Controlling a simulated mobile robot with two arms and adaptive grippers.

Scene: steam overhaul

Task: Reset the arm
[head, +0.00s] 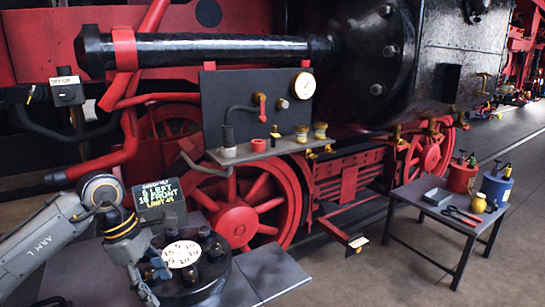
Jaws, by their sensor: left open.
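The fixture carries a white numbered dial (181,254) and several dark knobs. My right gripper is not in view.
A red and black locomotive with red wheels (237,217) fills the back. A shelf (262,149) with a gauge (304,85) and brass pieces projects from it. Floor at lower right is clear.

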